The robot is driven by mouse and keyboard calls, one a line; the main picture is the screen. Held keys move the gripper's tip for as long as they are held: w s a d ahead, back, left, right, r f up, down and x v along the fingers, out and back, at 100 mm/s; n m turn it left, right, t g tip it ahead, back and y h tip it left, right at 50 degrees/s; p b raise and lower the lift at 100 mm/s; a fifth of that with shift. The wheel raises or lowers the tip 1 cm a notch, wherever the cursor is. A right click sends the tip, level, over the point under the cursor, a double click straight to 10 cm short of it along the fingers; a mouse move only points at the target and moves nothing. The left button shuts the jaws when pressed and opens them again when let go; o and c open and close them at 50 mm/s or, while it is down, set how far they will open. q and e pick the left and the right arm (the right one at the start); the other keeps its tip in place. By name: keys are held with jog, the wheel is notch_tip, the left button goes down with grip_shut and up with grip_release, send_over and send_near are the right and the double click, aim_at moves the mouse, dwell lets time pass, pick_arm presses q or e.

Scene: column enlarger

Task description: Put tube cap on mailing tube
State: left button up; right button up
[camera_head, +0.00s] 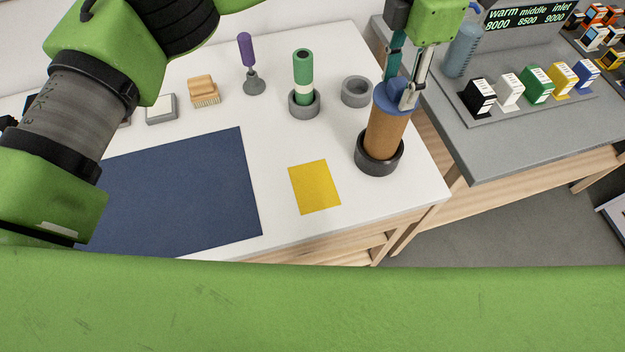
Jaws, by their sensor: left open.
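The brown mailing tube (384,135) stands upright in a dark round holder (379,165) near the right front of the white table. The blue tube cap (391,98) sits at the top of the tube; I cannot tell how far it is seated. My left gripper (401,92) points down from above, open, with its fingers at either side of the cap. The fingers hide part of the cap, and I cannot tell whether they touch it. My right gripper is not in view.
A grey ring (356,91) and a green-white cylinder (303,75) in a holder stand left of the tube. A yellow sheet (315,187) and a dark blue mat (180,195) lie flat. A grey side table (500,150) holds small boxes and a bottle (461,50).

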pick_arm(q)
jog(key=shift+r, duration=0.1)
dwell(0.3)
jog(key=shift+r+p, duration=2.45)
jog(key=shift+r, duration=1.55)
notch_tip(320, 180, up, 12)
jog(key=shift+f, duration=0.1)
